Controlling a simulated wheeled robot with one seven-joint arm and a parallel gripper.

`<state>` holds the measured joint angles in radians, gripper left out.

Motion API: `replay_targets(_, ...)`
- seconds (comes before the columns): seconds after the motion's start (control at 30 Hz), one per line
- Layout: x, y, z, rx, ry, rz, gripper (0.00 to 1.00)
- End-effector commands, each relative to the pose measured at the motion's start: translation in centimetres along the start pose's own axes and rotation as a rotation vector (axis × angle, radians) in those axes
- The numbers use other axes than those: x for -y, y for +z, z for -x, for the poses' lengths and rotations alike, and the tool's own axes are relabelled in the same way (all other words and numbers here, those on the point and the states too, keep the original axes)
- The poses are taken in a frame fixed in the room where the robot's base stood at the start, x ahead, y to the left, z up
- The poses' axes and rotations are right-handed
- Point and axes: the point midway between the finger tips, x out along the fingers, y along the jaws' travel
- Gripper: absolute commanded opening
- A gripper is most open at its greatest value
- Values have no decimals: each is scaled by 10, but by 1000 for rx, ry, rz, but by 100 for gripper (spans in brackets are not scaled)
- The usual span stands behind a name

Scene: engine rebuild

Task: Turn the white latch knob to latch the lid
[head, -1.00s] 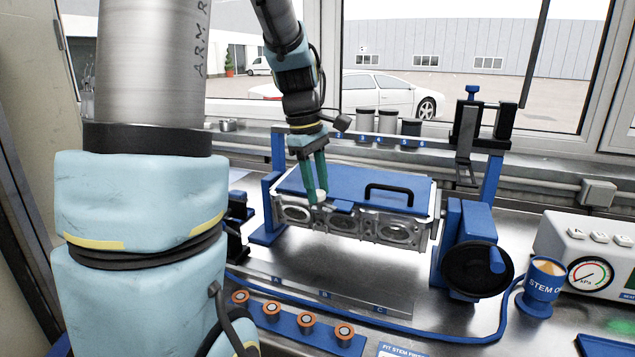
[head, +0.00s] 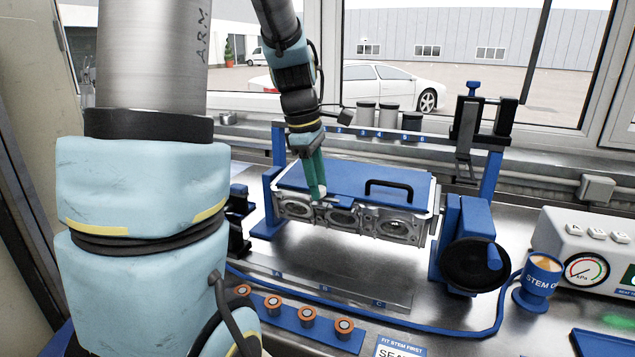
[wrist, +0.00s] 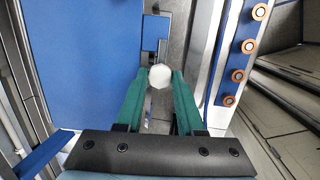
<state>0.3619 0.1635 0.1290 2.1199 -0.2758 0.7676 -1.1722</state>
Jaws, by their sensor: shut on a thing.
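The white latch knob (wrist: 160,77) sits between the green fingertips of my gripper (wrist: 160,84) in the wrist view, at the edge of the blue lid (wrist: 85,60). My gripper is shut on it. In the head view my gripper (head: 318,192) reaches down to the front edge of the blue lid (head: 335,178), and the knob is mostly hidden by the fingers. The lid lies flat on the metal engine block (head: 365,222) and has a black handle (head: 388,187). A small blue latch piece (wrist: 152,33) shows beyond the knob in the wrist view.
Blue side posts with a black handwheel (head: 476,266) hold the block. Orange-topped parts (head: 308,316) stand on a blue strip in front. A gauge box (head: 590,250) and a blue stem cup (head: 538,285) stand at right. Bench between block and strip is mostly clear.

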Motion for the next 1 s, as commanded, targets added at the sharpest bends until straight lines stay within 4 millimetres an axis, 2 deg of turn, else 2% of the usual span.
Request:
replay_targets(0.07,0,-1,0,-1,1,1,0)
replay_targets(0.1,0,-1,0,-1,0,1,42)
replay_targets(0.33,0,0,0,-1,0,0,66)
replay_targets(0.67,-1,0,5,-1,2,-2,66)
replay_targets(0.77,-1,0,17,-1,5,-3,66)
replay_targets(1.0,-1,-1,63,-1,5,-2,66)
